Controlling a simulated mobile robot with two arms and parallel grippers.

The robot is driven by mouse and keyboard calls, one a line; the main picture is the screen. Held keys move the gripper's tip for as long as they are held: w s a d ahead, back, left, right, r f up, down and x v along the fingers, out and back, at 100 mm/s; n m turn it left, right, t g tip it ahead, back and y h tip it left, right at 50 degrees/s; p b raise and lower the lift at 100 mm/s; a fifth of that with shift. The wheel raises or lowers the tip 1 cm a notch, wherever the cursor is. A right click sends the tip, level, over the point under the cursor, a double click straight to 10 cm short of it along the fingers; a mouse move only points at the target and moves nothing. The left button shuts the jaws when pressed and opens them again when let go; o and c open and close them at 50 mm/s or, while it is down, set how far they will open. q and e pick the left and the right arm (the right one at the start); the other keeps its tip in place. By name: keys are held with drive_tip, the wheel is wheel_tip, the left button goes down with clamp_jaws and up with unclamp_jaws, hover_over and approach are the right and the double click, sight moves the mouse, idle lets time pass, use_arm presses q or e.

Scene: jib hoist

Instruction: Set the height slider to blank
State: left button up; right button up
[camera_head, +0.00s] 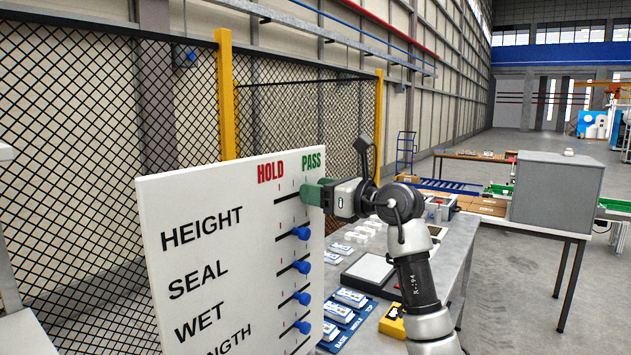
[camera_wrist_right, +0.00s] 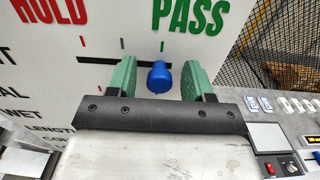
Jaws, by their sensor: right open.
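A white board (camera_head: 170,190) carries slider rows labelled HEIGHT, SEAL, WET and one partly cut off, under HOLD in red and PASS in green. My right gripper (camera_head: 312,194) is at the right end of the top row, in line with HEIGHT, and hides its knob in the head view. In the right wrist view the blue height knob (camera_wrist_right: 158,75) sits below the green PASS tick, right of the dark middle tick and the red HOLD tick. The green fingers of my right gripper (camera_wrist_right: 155,80) stand open on either side of it, with gaps. My left gripper is not in view.
Several blue knobs (camera_head: 301,267) of lower rows sit close below the gripper, near the right ends of their slots. A metal table (camera_head: 455,245) with trays, small parts and a yellow device (camera_head: 392,321) stands right of the board. Mesh fencing (camera_head: 70,110) is behind it.

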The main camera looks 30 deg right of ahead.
sight(293, 193)
drive_tip(key=shift+w+a, duration=0.1)
drive_tip(key=shift+w, duration=0.2)
drive_tip(key=shift+c, duration=0.5)
clamp_jaws()
drive_tip(key=shift+s+a, duration=0.25)
drive_tip(key=shift+a, duration=0.4)
drive_tip(key=shift+s+a, duration=0.3)
drive_tip(key=shift+a, duration=0.35)
drive_tip(key=shift+s+a, duration=0.25)
drive_tip(key=shift+a, duration=0.4)
drive_tip(key=shift+o, duration=0.5)
unclamp_jaws()
drive_tip(key=shift+d, duration=0.1)
